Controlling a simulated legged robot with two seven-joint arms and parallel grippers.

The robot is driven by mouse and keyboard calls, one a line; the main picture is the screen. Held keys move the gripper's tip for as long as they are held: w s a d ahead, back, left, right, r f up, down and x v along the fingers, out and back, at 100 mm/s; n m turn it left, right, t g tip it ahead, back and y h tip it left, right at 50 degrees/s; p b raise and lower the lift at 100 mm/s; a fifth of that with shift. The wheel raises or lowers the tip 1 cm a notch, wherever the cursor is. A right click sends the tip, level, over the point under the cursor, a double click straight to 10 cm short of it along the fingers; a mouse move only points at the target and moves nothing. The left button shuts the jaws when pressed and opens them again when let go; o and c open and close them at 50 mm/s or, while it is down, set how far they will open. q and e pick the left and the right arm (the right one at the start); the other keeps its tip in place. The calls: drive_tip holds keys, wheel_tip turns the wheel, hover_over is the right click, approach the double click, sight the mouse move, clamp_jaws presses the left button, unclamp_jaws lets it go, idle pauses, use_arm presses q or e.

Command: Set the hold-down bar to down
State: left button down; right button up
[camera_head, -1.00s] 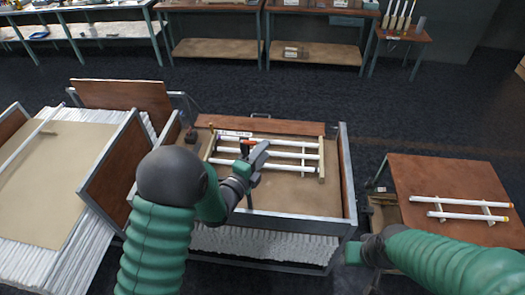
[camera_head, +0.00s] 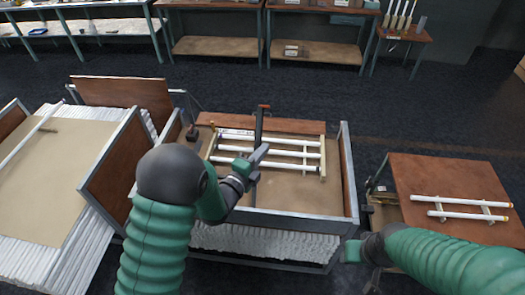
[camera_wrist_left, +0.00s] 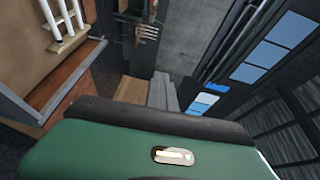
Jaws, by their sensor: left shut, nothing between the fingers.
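The hold-down bar (camera_head: 259,125) is a dark narrow bar with a red tip (camera_head: 264,106). In the head view it runs from the crate's front side across the white glass tubes (camera_head: 298,153) to the back. I cannot tell whether it touches the tubes. My left gripper (camera_head: 260,153) is shut and empty, beside or against the bar and partly covering its middle. My right gripper (camera_head: 351,251) is low near the crate's front right corner; its fingers are unclear. The left wrist view shows mostly my green arm shell, with white tubes (camera_wrist_left: 65,15) at upper left.
The crate (camera_head: 347,175) has metal edges around the tubes. A stack with a tan sheet (camera_head: 50,170) is at left, and a brown table (camera_head: 430,175) with more tubes at right. Workbenches (camera_head: 215,47) line the back. Dark floor lies between.

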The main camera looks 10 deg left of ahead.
use_arm(q)
drive_tip(key=shift+a, duration=0.3)
drive_tip(key=c, duration=1.8)
unclamp_jaws()
drive_tip(key=shift+d, duration=0.15)
drive_tip(key=shift+c, duration=0.2)
drive_tip(key=o, duration=0.4)
drive_tip(key=shift+o, duration=0.2)
drive_tip(key=shift+a, duration=0.45)
use_arm(e)
drive_tip(key=shift+a+r, duration=0.1)
drive_tip(key=shift+a, duration=0.5)
